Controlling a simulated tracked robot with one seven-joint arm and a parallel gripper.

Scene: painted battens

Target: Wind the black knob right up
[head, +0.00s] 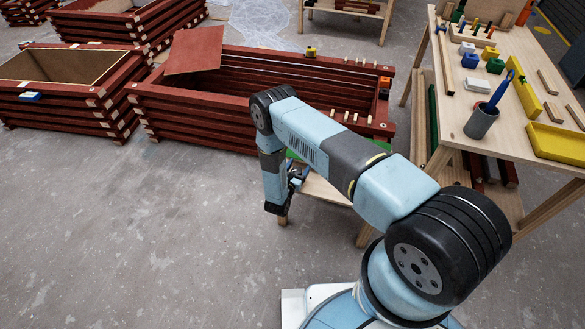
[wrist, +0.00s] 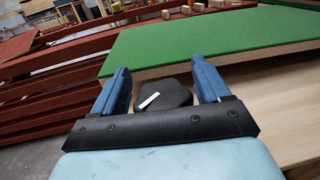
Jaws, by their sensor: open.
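The black knob (wrist: 163,95) shows in the wrist view, with a white stripe on its top. It sits between the two blue fingers of my gripper (wrist: 163,85), near the edge of a light wooden top. My gripper is open, with a finger on either side of the knob; I cannot tell whether either finger touches it. In the head view my gripper (head: 288,190) points down in front of the red batten frame, and my arm hides the knob. A green board (wrist: 220,40) lies beyond the knob.
Red batten boxes (head: 190,110) stand behind and to the left. A workbench (head: 500,140) on the right carries a grey cup (head: 481,122), a yellow tray (head: 556,144) and several small blocks. The concrete floor at left front is clear.

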